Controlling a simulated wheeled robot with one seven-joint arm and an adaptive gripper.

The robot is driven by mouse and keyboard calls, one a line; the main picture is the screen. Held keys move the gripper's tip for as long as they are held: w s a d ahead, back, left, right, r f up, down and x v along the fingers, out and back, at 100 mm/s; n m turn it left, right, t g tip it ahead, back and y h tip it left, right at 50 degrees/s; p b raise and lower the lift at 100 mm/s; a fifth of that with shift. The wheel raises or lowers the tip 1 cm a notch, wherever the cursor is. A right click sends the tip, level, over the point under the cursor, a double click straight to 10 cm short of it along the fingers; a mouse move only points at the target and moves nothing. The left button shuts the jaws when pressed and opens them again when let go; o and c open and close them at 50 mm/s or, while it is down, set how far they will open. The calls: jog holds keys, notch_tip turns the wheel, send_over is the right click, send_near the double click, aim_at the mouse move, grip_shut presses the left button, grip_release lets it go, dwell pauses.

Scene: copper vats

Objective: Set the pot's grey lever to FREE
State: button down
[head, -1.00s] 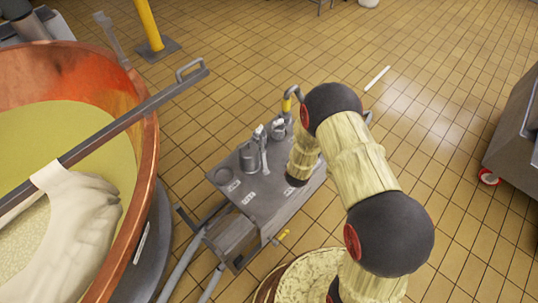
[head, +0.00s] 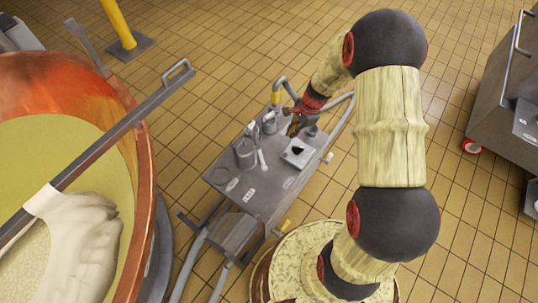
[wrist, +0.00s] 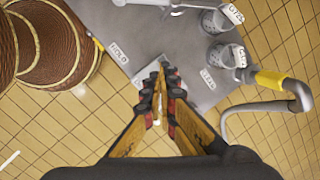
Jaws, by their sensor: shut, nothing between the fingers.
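A grey cylindrical pot (head: 246,155) stands on the grey top of a cart (head: 265,195). A slim pale-grey bar (head: 262,162) is beside it; I cannot tell whether this is the lever. No FREE marking is legible. My gripper (head: 292,127) is shut and empty above the cart's far right part, beside a small light-grey block with a dark top opening (head: 298,157). In the wrist view my gripper (wrist: 165,82) points down at the cart top, its fingers hiding most of the block.
Labelled grey cups (wrist: 220,58) stand near a CLEAN label. A HOLD label (wrist: 118,52) lies on the cart top. A bent pipe with a yellow sleeve (wrist: 270,80) rises at the cart's edge. A copper vat (head: 140,170) with a bar across it stands left.

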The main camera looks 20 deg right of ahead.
aim_at(259, 151)
jog(key=s+a+f+m+g+y+b, duration=0.1)
jog(key=s+a+f+b, duration=0.1)
jog(key=a+f+b, duration=0.3)
jog(key=a+f, duration=0.4)
jog(key=f, duration=0.1)
jog(key=shift+s+b, duration=0.3)
jog(key=shift+a+r, duration=0.1)
jog(key=shift+a, duration=0.1)
jog(key=shift+s+a+m+p, duration=0.15)
jog(key=shift+a+m+p, duration=0.05)
jog(key=shift+m+p, duration=0.25)
